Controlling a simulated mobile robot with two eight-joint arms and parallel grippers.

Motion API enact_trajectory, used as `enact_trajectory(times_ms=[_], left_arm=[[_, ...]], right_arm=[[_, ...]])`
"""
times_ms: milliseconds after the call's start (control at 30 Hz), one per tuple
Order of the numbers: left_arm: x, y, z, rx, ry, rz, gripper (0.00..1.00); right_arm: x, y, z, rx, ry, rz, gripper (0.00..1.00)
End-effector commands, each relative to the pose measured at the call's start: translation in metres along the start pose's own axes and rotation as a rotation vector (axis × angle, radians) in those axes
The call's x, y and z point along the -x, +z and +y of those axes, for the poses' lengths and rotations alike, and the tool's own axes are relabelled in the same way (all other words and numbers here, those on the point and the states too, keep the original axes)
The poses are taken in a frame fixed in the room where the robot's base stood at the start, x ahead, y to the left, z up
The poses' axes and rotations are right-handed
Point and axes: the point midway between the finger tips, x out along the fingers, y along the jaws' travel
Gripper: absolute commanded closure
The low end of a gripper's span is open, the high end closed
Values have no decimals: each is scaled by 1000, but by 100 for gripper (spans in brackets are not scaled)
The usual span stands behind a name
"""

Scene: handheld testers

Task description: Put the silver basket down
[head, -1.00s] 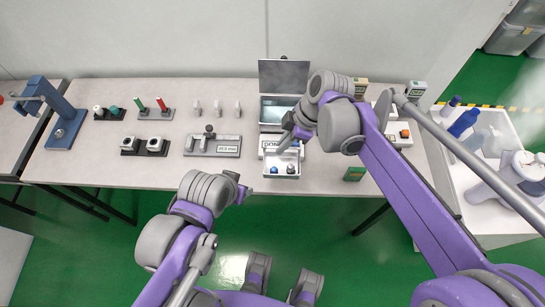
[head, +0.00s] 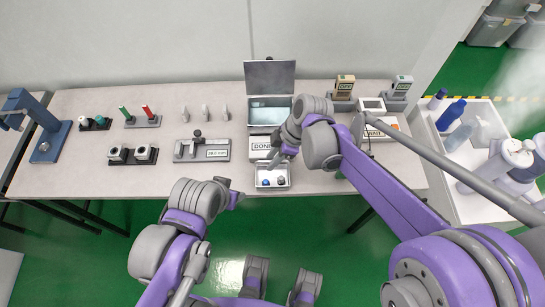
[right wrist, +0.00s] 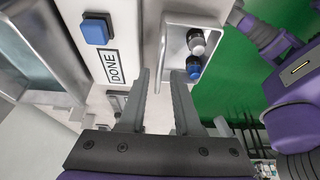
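The silver basket (head: 258,181) is a small open metal tray near the front edge of the table. It holds a blue-capped piece (head: 265,182) and a dark grey one (head: 281,181). In the right wrist view its near wall (right wrist: 163,48) shows between the fingertips of my right gripper (right wrist: 161,80). These fingers stand apart with a gap on either side of the wall, so the gripper looks open. Whether the basket's underside fully touches the table is hidden. My left gripper (head: 236,199) is by the front table edge, left of the basket; its fingers are too small to read.
A "DONE" box with a blue button (right wrist: 96,30) stands just behind the basket. Behind it is an open-lidded metal bath (head: 270,113). A grey fixture (head: 202,150) is to the left. Tester devices (head: 343,90) stand at the right. The table front between fixture and basket is clear.

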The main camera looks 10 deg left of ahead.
Motion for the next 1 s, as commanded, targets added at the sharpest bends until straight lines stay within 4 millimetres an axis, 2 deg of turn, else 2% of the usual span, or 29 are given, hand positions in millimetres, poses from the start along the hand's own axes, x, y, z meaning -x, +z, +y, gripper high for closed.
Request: enact_trajectory(times_ms=[300, 433, 800, 1000], left_arm=[[1, 0, 0, 0, 0, 0, 50], [2, -1, 0, 0, 0, 1, 50], [9, -6, 0, 0, 0, 3, 50], [11, -7, 0, 0, 0, 4, 50]], right_arm=[[1, 0, 0, 0, 0, 0, 62], [11, 0, 0, -1, 0, 0, 62], [86, 0, 0, -2, 1, 0, 62], [114, 0, 0, -1, 0, 0, 62]])
